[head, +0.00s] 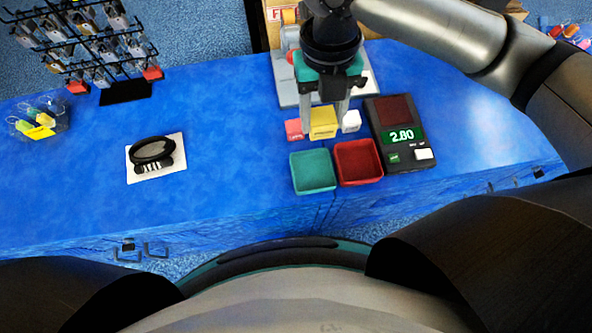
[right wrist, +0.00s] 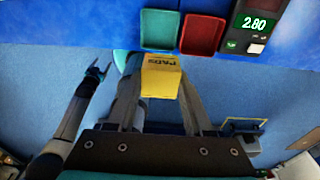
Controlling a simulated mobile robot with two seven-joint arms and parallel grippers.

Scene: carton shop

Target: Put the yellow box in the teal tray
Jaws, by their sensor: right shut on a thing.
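The yellow box (head: 323,122) is held between the fingertips of my right gripper (head: 325,104). It also shows in the right wrist view (right wrist: 160,80), with dark lettering on one side. There it covers part of the table edge and floor, so it appears held above the table. The teal tray (head: 313,171) stands at the table's front, just nearer to me than the box in the head view. It shows empty, also in the right wrist view (right wrist: 159,30). My left gripper (right wrist: 97,72) appears small at the left of the right wrist view; its jaws are unclear.
A red tray (head: 358,162) stands right beside the teal tray. A scale (head: 401,140) reading 2.80 is to its right. A small red box (head: 295,130) and white box (head: 351,121) are near the gripper.

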